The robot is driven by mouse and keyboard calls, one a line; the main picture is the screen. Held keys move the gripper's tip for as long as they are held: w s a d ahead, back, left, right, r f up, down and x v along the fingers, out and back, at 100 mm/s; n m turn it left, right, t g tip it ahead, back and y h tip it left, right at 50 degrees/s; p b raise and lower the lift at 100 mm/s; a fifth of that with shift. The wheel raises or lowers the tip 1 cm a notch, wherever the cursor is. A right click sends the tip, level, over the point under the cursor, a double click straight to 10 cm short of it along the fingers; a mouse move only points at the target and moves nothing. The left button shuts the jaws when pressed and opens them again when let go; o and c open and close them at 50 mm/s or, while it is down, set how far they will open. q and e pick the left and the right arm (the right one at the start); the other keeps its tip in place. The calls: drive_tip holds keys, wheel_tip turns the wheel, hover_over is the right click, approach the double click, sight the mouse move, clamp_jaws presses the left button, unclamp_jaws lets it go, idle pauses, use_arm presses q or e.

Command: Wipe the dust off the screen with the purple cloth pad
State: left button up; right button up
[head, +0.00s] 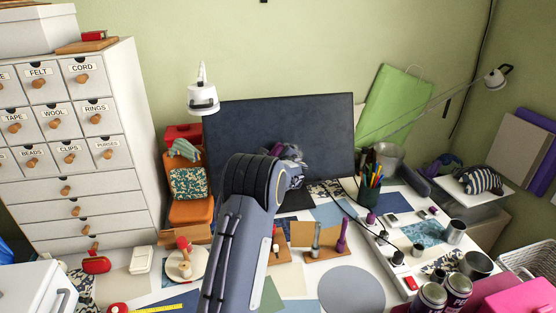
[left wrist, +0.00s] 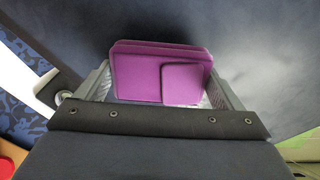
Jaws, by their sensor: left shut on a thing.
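The dark screen (head: 310,115) stands upright at the back of the desk, and its surface looks faintly mottled; I cannot tell where dust lies. It also fills most of the left wrist view (left wrist: 265,60) as a dark surface. My left gripper (head: 292,153) is in front of the screen's lower middle, with my arm covering part of it. In the left wrist view, my left gripper (left wrist: 160,88) is shut on the purple cloth pad (left wrist: 137,75). The pad is close to the screen; I cannot tell whether it touches. My right gripper is not in view.
A white lamp (head: 202,97) hangs near the screen's upper left corner. A pen cup (head: 369,195) and a green bag (head: 395,105) are to the right. Tools on wooden stands (head: 327,250) crowd the front desk.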

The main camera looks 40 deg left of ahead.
use_arm(q)
drive_tip(key=shift+x, duration=0.9)
